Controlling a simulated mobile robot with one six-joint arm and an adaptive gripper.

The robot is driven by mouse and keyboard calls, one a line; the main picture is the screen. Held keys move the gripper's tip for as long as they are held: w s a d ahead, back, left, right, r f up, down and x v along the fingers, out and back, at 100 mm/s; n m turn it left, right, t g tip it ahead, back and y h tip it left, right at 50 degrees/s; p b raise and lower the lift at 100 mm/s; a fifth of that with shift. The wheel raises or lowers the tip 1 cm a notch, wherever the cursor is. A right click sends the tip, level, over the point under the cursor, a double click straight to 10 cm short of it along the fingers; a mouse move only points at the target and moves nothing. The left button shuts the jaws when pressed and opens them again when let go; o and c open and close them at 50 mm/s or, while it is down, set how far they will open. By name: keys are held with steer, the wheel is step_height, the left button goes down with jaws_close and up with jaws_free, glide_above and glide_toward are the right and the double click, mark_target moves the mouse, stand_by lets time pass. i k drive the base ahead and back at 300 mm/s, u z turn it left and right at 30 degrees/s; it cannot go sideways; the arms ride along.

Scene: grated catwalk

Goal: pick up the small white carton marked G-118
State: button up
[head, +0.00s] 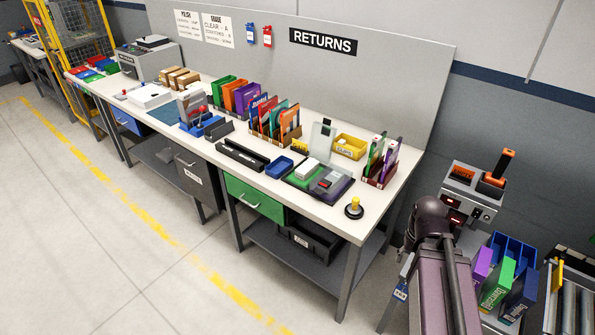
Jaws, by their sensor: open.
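A small white box (307,168) lies on the right half of the long white workbench, by a dark flat device. It is too small for me to read any marking, so I cannot tell whether it is the carton marked G-118. A larger white box-like item (150,96) sits farther left on the bench; no G-118 marking is readable on it either. My arm rises at the lower right, apart from the bench. My gripper is not visible in this view.
Racks of coloured cases (275,118), a yellow bin (350,146), a blue tray (279,167) and a yellow-knobbed black button (354,207) crowd the bench. A back panel (400,75) stands behind. A blue crate (513,252) is right of my arm. The floor (110,240) in front is clear.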

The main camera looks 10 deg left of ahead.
mark_target(307, 169)
steer(key=z, duration=0.1)
steer(key=i, duration=0.95)
steer(key=u, duration=0.05)
